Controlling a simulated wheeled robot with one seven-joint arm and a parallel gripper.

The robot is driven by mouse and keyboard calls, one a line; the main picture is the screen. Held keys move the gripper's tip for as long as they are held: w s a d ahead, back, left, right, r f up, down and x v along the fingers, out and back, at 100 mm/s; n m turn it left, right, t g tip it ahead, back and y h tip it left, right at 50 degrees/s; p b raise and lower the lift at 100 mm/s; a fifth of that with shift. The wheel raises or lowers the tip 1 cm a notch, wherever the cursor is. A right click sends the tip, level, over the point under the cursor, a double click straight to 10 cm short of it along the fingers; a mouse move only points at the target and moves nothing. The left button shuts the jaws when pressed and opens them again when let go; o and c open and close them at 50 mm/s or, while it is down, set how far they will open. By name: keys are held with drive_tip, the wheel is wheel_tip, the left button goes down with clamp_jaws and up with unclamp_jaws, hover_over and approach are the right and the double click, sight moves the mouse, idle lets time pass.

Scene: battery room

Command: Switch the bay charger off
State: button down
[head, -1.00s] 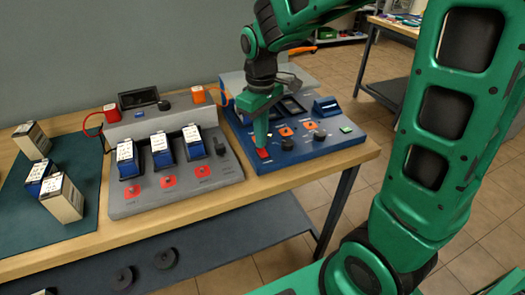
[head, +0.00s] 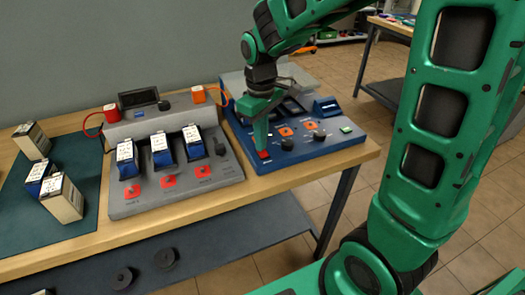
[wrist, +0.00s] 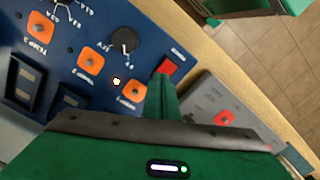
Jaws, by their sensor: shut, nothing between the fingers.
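The blue charger unit (head: 305,150) stands on the right end of the bench, with a red switch (head: 264,155) at its front left corner. The red switch also shows in the wrist view (wrist: 168,66). My gripper (head: 261,148) is shut and empty, pointing down with its fingertips right at the red switch. In the wrist view the fingers (wrist: 163,82) end just beside the switch; I cannot tell whether they touch it. The switch's on or off position is unclear.
A grey charger (head: 175,205) with several batteries and red buttons stands close to the left. The bench's front edge is just before the chargers.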

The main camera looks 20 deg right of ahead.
wheel_tip(320, 180, up, 7)
idle(1.2)
drive_tip(key=shift+d, duration=0.1)
drive_tip(key=s+d+f+m, duration=0.1)
drive_tip(key=s+d+m, duration=0.5)
drive_tip(key=s, duration=0.5)
drive_tip(key=s+d+f+m, duration=0.2)
drive_tip(key=s+d+m, duration=0.4)
drive_tip(key=s+d, duration=0.5)
drive_tip(key=shift+s+d+f, duration=0.2)
drive_tip(key=shift+s, duration=0.55)
